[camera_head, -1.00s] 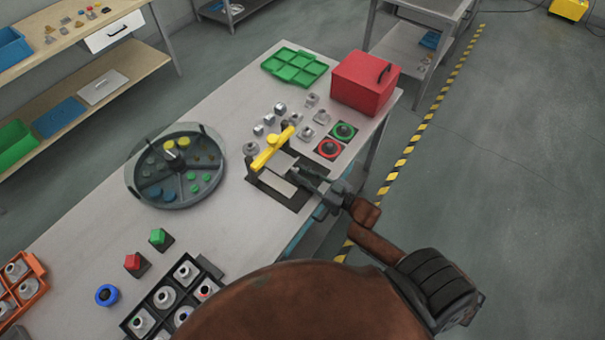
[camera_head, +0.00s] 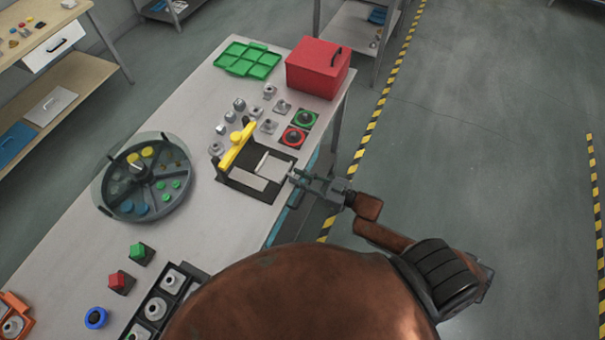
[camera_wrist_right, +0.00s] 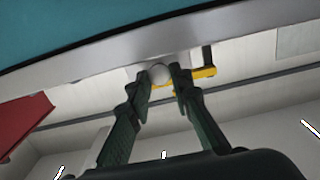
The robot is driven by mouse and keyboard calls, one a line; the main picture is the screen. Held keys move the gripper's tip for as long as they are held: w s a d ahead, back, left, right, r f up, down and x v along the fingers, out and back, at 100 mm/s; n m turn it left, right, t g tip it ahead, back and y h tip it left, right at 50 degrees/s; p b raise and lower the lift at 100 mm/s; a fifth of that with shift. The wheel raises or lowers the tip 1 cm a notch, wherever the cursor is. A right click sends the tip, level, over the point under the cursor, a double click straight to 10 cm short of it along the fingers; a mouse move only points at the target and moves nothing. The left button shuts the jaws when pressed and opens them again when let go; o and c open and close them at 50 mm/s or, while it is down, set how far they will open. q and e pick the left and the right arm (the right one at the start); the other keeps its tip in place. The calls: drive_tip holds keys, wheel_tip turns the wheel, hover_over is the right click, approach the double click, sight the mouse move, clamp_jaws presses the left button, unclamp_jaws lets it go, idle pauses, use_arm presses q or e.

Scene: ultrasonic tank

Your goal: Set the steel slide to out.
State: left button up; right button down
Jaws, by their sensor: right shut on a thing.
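The steel slide (camera_head: 275,164) is a bright, flat plate on a dark base (camera_head: 262,190) near the table's right edge. It lies on the side of the yellow-topped bridge (camera_head: 238,146) toward my arm. My right gripper (camera_head: 293,176) is at the slide's outer end, at the edge of the dark base. In the right wrist view the fingers (camera_wrist_right: 160,78) are shut on a pale round knob (camera_wrist_right: 158,72); the yellow bar (camera_wrist_right: 203,72) shows behind it. The join between knob and slide is hidden. My left gripper is not in view.
A second pale plate (camera_head: 248,179) lies beside the slide. Small metal parts (camera_head: 240,104) cluster behind the bridge. A round divided tray (camera_head: 147,177) is at left. Open floor lies right of the table.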

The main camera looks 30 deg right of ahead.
drive_tip(key=shift+s, duration=0.1)
drive_tip(key=c, duration=2.1)
unclamp_jaws()
drive_tip(key=shift+d, duration=0.1)
drive_tip(key=shift+o, duration=1.4)
drive_tip(key=shift+s, duration=0.15)
drive_tip(key=shift+o, duration=0.3)
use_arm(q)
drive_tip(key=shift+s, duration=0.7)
use_arm(e)
drive_tip(key=v, duration=1.1)
drive_tip(key=shift+s+d, duration=0.25)
drive_tip(key=shift+d, duration=0.05)
drive_tip(key=shift+f, duration=0.1)
